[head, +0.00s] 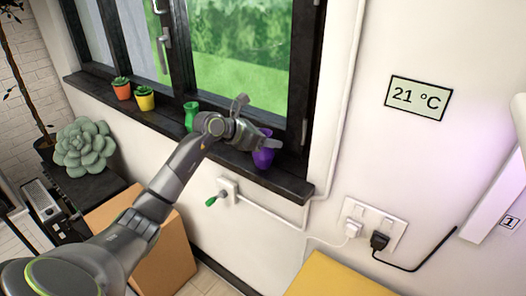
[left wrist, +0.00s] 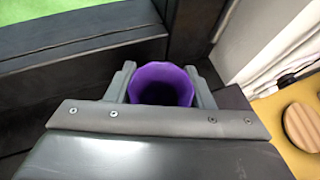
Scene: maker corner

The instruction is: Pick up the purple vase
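The purple vase (head: 264,155) stands upright at the right end of the dark windowsill in the head view. In the left wrist view the purple vase (left wrist: 162,84) shows its open, wavy rim between the two fingers. My left gripper (head: 268,141) reaches over the sill from the left and partly covers the vase. In the left wrist view the left gripper (left wrist: 161,88) has a finger against each side of the vase, with no clear gap, so it looks shut on it. The vase's base appears at sill level; any lift is too small to tell. My right gripper is not in view.
A green vase (head: 190,115), a yellow pot (head: 145,103) and an orange pot (head: 122,92) stand further left on the windowsill (head: 292,186). The window frame rises close behind. Wall sockets (head: 371,226) and a cardboard box (head: 170,258) are below. The sill's right tip is clear.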

